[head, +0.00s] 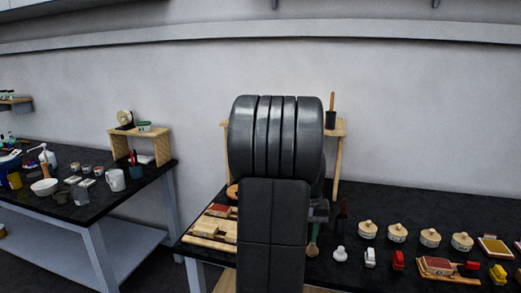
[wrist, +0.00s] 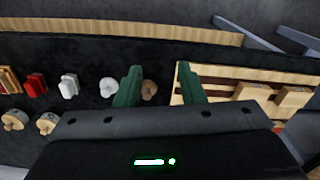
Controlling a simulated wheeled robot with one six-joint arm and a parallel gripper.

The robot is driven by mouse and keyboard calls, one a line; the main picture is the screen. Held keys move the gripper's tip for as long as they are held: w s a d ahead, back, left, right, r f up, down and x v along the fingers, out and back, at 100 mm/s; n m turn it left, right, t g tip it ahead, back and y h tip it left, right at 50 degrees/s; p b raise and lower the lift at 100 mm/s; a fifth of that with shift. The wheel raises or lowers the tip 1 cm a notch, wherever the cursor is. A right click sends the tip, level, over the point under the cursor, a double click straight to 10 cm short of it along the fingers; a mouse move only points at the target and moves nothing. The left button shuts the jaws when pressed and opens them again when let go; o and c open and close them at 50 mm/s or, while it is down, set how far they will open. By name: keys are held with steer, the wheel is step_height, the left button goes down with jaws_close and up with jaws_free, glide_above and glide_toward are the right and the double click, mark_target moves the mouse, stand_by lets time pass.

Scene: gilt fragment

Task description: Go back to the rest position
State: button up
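My gripper (wrist: 158,82) shows in the wrist view as two green fingers standing well apart, with nothing held between them. It is over the dark bench top (wrist: 90,60). A small round tan knob-like piece (wrist: 149,90) is seen between the fingers, and a white one (wrist: 107,87) is just left of the left finger. In the head view my arm fills the middle and hides most of the gripper.
A wooden tray with blocks (head: 208,229) lies left of my arm. Lidded pots (head: 397,233), small red and white pieces and stamp-like blocks stand to the right. A wooden shelf (head: 337,160) is behind my arm. Another cluttered bench (head: 105,205) stands at the left.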

steer(key=w+a+f, duration=0.1)
steer(key=a+f, duration=0.4)
steer(key=f, duration=0.6)
steer(key=shift+w+a+n, duration=0.15)
steer(key=shift+a+n, duration=0.15)
steer(key=shift+a, duration=0.05)
